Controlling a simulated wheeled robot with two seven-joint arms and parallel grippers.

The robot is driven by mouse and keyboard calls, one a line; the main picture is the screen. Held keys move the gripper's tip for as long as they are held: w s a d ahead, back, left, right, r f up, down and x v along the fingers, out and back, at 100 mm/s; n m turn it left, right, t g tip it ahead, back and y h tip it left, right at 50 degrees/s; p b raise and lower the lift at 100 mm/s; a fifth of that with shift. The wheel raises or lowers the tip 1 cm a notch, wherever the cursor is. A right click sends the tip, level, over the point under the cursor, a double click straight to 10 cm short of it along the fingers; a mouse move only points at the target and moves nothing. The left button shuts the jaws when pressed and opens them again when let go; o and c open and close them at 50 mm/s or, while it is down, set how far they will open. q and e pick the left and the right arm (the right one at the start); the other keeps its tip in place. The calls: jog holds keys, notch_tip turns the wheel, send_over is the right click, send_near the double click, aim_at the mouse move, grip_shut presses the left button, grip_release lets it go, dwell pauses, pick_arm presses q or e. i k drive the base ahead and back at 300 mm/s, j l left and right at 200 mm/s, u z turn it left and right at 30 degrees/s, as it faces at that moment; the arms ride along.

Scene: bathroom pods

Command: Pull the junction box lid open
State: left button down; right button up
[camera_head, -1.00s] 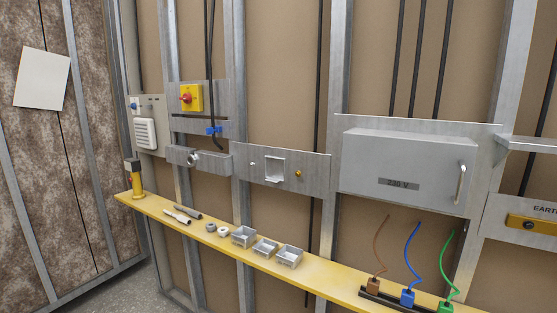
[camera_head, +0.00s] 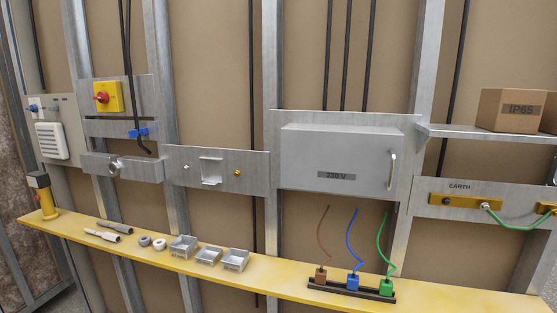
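The junction box (camera_head: 335,158) is a grey metal box on a metal plate on the stud wall, right of centre in the head view. Its lid (camera_head: 320,150) is shut and carries a dark "230 V" label (camera_head: 337,175). A pale vertical handle (camera_head: 392,170) sits near the lid's right edge. Neither of my grippers shows in the view.
A yellow shelf (camera_head: 260,284) runs below the box, with small metal boxes (camera_head: 208,256) and a terminal block holding brown, blue and green wires (camera_head: 352,284). At right are a shelf with an "IP65" carton (camera_head: 507,109) and an earth bar (camera_head: 468,201).

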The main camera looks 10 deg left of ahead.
aim_at(355, 161)
jog(key=i+l+u, duration=0.1)
jog(key=l, duration=0.2)
jog(key=i+l+u, duration=0.1)
jog(key=l, duration=0.2)
jog(key=i+l+u, duration=0.1)
jog(key=l, duration=0.25)
jog(key=i+l+u, duration=0.1)
jog(key=l, duration=0.2)
